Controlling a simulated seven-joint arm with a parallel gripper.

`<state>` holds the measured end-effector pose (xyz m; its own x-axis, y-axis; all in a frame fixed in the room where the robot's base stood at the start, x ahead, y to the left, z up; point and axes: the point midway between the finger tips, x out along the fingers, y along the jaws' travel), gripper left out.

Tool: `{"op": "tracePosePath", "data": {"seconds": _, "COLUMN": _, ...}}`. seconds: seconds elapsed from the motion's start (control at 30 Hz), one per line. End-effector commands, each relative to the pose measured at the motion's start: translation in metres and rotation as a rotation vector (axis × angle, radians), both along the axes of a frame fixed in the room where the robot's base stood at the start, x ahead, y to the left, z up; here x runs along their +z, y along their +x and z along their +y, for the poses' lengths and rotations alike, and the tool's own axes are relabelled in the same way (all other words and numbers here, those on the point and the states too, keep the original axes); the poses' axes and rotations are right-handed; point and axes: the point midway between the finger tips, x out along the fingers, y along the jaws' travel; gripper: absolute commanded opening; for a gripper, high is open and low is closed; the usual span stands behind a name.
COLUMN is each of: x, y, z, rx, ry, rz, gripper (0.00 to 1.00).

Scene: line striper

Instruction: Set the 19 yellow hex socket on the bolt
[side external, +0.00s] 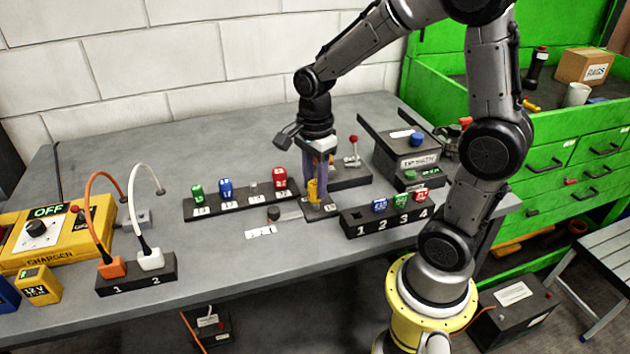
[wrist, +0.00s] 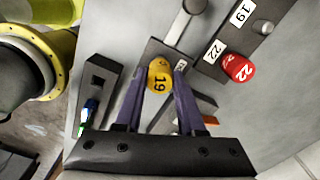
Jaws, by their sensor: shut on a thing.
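The yellow socket (wrist: 159,76) marked 19 is between the fingertips of my gripper (wrist: 160,85) in the wrist view. My gripper is shut on it. In the side view the yellow socket (side external: 313,190) appears upright, low over or on a small dark block (side external: 322,210) with a white label. My gripper (side external: 316,188) points down there, its purple fingers partly covering the socket. I cannot make out the bolt under the socket, or tell whether the socket is around it.
A rack (side external: 240,202) holds green, blue and red sockets and a bare peg (side external: 253,190). A grey bar with a dark knob (side external: 273,213) lies left of the block. A numbered holder (side external: 365,222) with several coloured pieces stands close on the right. A red-tipped lever (side external: 353,142) stands behind.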

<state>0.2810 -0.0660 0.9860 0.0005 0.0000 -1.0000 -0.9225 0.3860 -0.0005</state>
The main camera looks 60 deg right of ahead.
Motion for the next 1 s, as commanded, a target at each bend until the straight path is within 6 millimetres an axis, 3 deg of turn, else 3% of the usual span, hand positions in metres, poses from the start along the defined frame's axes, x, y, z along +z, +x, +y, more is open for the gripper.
{"op": "tracePosePath", "data": {"seconds": 1.0, "x": -0.014, "y": 0.000, "z": 0.000, "rx": 0.000, "ry": 0.000, "rz": 0.001, "gripper": 0.00}}
